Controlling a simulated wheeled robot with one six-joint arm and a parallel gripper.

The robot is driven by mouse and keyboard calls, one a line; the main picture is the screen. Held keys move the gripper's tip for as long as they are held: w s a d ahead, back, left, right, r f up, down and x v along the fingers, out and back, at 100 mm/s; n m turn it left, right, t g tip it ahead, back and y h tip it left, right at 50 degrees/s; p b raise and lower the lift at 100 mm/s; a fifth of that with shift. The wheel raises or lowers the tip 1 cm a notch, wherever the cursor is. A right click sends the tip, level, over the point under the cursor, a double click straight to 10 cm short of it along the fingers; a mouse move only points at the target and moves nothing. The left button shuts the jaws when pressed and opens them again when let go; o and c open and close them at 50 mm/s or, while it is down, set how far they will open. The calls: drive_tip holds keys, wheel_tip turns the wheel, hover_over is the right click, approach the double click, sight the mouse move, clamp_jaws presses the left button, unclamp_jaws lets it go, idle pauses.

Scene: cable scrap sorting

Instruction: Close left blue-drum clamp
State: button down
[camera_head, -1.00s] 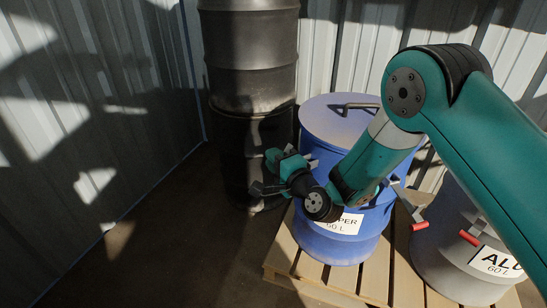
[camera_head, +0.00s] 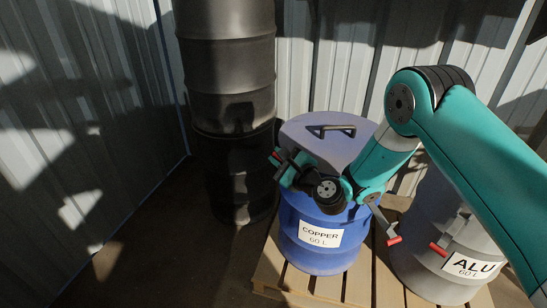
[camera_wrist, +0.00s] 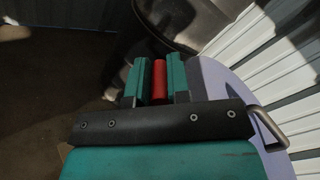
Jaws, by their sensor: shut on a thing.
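The blue drum (camera_head: 298,222) has a COPPER 60 L label and stands on a pallet. Its lilac-blue lid (camera_head: 345,148), with a dark bar handle (camera_head: 332,128), lies on top. My gripper (camera_head: 283,162) is at the drum's upper left side, near the lid's edge. In the wrist view my gripper (camera_wrist: 159,82) has its two teal fingers on either side of a red clamp handle (camera_wrist: 159,77), shut on it. The red handle end (camera_head: 275,158) also shows in the head view. My wrist hides the left clamp's base and latch.
A second red-handled clamp (camera_head: 392,240) sticks out and down at the blue drum's right side. The grey ALU drum (camera_head: 420,270) with a red-handled clamp (camera_head: 438,249) stands right. Stacked black drums (camera_head: 225,80) stand close behind left. Floor at left is clear.

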drive_tip(key=shift+w+d+r+m, duration=0.2)
drive_tip(key=shift+w+r+m, duration=0.05)
drive_tip(key=shift+m, duration=0.05)
idle(0.4)
drive_tip(key=c, duration=1.1)
unclamp_jaws()
drive_tip(key=shift+f, duration=0.1)
drive_tip(key=shift+d, duration=0.1)
drive_tip(key=b+v, duration=1.7)
drive_tip(key=b, duration=0.3)
drive_tip(key=shift+s+b, duration=0.15)
drive_tip(key=shift+b, duration=0.15)
